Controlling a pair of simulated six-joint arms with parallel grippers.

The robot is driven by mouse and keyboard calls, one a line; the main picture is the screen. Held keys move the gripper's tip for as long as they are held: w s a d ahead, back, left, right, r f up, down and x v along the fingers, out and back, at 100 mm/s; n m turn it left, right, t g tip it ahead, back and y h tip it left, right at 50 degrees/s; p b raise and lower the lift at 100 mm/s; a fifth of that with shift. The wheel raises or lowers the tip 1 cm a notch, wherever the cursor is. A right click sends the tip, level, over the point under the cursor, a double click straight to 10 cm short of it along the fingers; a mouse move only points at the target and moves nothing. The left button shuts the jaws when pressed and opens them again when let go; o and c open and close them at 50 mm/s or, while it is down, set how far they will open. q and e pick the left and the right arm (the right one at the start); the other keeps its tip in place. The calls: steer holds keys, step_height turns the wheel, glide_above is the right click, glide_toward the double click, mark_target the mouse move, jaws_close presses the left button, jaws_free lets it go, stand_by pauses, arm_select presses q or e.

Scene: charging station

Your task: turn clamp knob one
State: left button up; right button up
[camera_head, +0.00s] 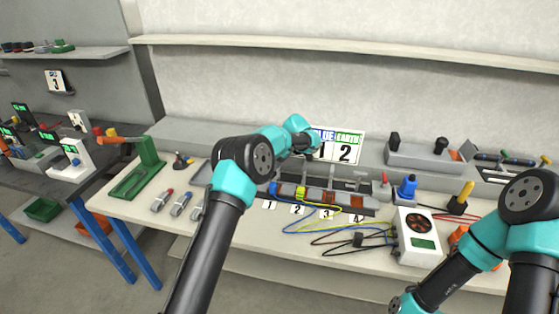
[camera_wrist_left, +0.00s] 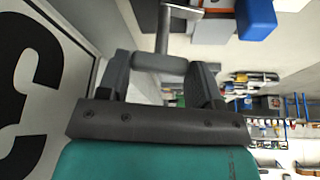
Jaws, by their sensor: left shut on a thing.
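In the left wrist view, a grey T-shaped clamp knob (camera_wrist_left: 160,62) has its crossbar between the two dark fingers of my left gripper (camera_wrist_left: 163,76). The gripper is shut on it. The knob's stem runs up in the picture to a pale metal part (camera_wrist_left: 183,11). In the head view, my left gripper (camera_head: 306,147) is small, in front of the sign and above the back of the grey clamp fixture (camera_head: 345,192); the held knob is hard to make out there. I cannot read the knob's number. My right arm is at the lower right, its gripper out of view.
The sign (camera_head: 346,146) stands behind the fixture; its printed face (camera_wrist_left: 33,85) fills the wrist view's left side. Cards numbered 1 to 4 lie before the fixture. Blue and yellow wires run right to a white meter (camera_head: 418,238). A green stand (camera_head: 148,158) is at left.

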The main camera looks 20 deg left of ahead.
arm_select(q)
steer(key=shift+n+g, duration=0.6)
steer(key=shift+n, duration=1)
steer(key=o, duration=0.9)
